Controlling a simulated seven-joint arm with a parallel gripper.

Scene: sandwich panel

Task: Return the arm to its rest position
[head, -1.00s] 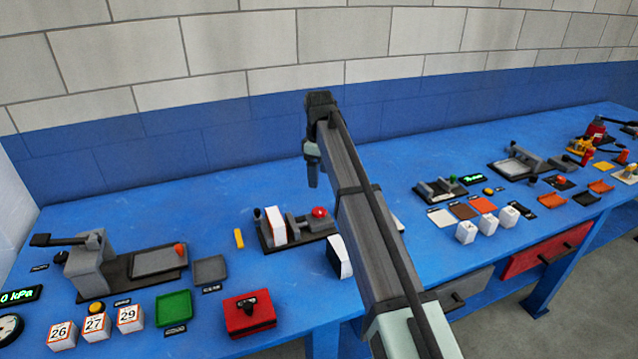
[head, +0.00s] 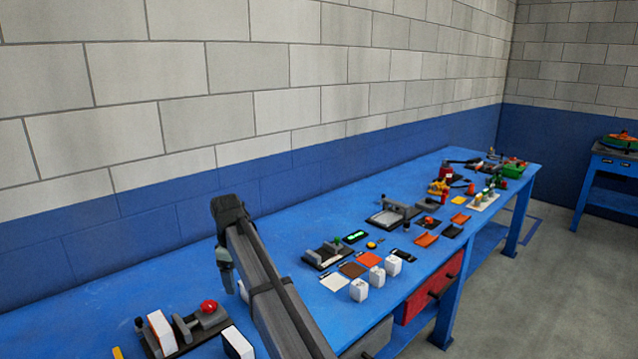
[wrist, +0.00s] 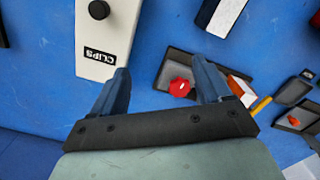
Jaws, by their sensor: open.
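My arm reaches over the blue table (head: 90,300), and my gripper (head: 227,282) hangs from its far end, pointing down, left of centre in the head view. In the wrist view my gripper (wrist: 162,82) is open, its two fingers well apart with nothing between them. A fixture with a red button (head: 208,307) is below and left of the gripper in the head view.
A white box labelled CLIPS (wrist: 105,38) is beside the left finger. A white-and-black block (head: 238,343) stands by the fixture. Several white blocks (head: 377,276) and coloured plates (head: 367,260) are farther right. A red drawer (head: 432,290) is under the table edge.

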